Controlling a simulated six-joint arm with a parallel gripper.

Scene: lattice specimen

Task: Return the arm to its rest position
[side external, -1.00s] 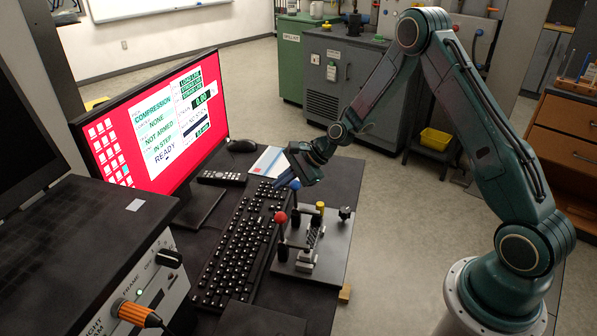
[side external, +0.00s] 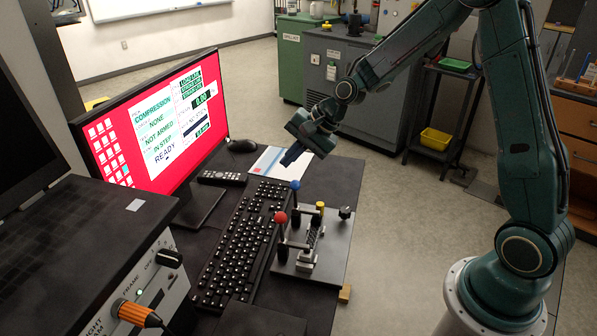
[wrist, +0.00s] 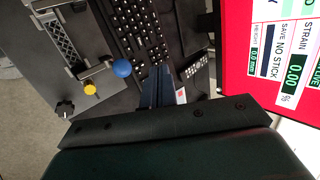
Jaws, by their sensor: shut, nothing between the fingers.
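My gripper (side external: 291,157) is in the air above the far part of the desk, past the lever panel, with its fingers together and empty. In the wrist view the closed fingers (wrist: 157,88) point toward the desk beside the keyboard. The lever panel (side external: 332,243) holds a red-knobbed lever (side external: 281,217), a blue-knobbed lever (side external: 295,185), a yellow knob (side external: 320,206) and a black knob (side external: 345,212). In the wrist view the blue knob (wrist: 122,68) and yellow knob (wrist: 90,88) lie left of the fingers, apart from them. A lattice specimen (wrist: 58,38) sits on the panel.
The monitor (side external: 160,120) reads COMPRESSION, NONE, NOT ARMED, IN STEP, READY. A keyboard (side external: 240,245), remote (side external: 222,178), mouse (side external: 243,146) and paper (side external: 271,161) lie on the desk. A control box with an orange knob (side external: 132,312) stands front left. Open floor lies right of the desk.

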